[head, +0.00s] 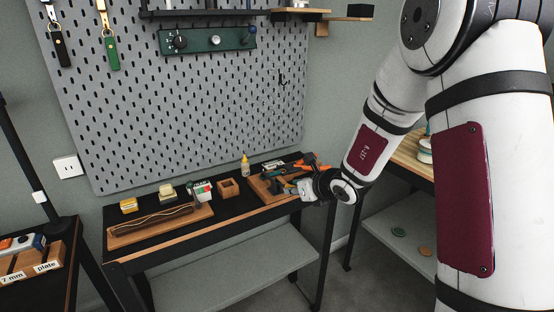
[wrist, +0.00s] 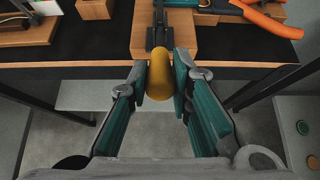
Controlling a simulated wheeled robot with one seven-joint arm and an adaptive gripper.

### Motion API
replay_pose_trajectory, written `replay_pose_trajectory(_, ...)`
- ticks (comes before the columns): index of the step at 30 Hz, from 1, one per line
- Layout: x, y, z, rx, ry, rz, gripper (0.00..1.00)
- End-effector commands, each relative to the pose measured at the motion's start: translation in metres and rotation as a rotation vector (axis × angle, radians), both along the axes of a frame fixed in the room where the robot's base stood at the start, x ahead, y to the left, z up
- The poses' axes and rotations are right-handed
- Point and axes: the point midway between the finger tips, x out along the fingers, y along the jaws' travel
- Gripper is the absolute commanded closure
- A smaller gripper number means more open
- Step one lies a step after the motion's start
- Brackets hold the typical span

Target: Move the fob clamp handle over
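The fob clamp's handle (wrist: 160,75) has a thick yellow grip that sticks out past the table's front edge in the wrist view. Its dark metal clamp (wrist: 158,32) sits on a wooden block (wrist: 182,38). My gripper (wrist: 160,80) has one teal-padded finger on each side of the yellow grip. The fingertips are very close to its sides; I cannot tell whether they touch it. In the head view my gripper (head: 302,189) is at the right end of the black-topped workbench, and it and my arm partly hide the clamp.
Orange-handled pliers (wrist: 268,18) lie right of the clamp. A small wooden block (wrist: 95,9) stands to its left. A grey lower shelf (head: 220,270) lies beneath. The space before the bench is clear.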

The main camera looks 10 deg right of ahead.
Motion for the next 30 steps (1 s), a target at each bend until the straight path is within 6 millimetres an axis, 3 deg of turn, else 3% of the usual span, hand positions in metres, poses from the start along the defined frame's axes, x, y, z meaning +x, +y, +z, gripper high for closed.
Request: replay_pose_trajectory(30, 0.013, 0.003, 0.026, 0.0, -0.004, 0.0, 0.96)
